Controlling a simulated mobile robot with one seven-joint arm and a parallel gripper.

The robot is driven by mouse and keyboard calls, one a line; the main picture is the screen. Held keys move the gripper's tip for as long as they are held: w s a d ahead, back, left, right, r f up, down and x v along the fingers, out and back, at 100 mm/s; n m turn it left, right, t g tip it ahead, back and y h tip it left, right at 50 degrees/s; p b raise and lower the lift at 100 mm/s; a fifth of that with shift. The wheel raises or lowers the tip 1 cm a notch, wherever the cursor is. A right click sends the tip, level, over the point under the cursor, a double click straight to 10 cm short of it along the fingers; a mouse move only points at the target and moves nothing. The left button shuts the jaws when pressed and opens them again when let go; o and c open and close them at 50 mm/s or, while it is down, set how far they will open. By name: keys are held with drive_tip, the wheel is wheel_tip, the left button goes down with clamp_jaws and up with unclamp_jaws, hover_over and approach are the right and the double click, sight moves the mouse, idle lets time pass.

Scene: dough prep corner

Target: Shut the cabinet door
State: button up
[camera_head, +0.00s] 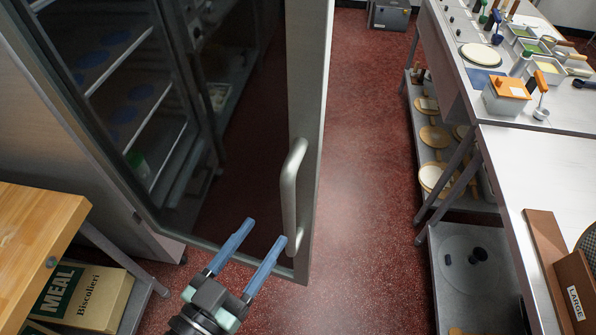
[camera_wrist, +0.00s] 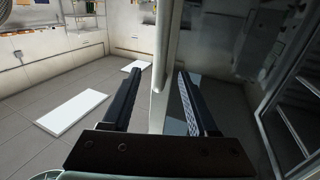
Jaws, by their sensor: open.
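The cabinet door (camera_head: 315,120) is a dark glass panel in a metal frame and stands open, its handle side out over the floor. Its vertical bar handle (camera_head: 289,195) is on the right edge of the frame. My gripper (camera_head: 265,231) is open, with blue-grey fingers pointing up toward the lower end of the handle. In the wrist view the fingers of my gripper (camera_wrist: 159,72) lie on either side of the pale handle bar (camera_wrist: 158,95), with gaps visible. I cannot tell whether either finger touches it.
The cabinet's shelves (camera_head: 115,60) show at upper left. A wooden-topped table (camera_head: 35,225) with a meal box (camera_head: 85,295) below stands at lower left. A steel counter (camera_head: 540,165) with containers runs along the right. The red floor (camera_head: 365,200) between is clear.

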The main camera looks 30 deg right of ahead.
sight(294, 190)
drive_tip(key=p+x, duration=0.5)
drive_tip(key=x, duration=0.6)
drive_tip(key=shift+r, duration=0.1)
drive_tip(key=shift+w+d, duration=0.3)
drive_tip(key=shift+d, duration=0.2)
clamp_jaws()
idle(0.6)
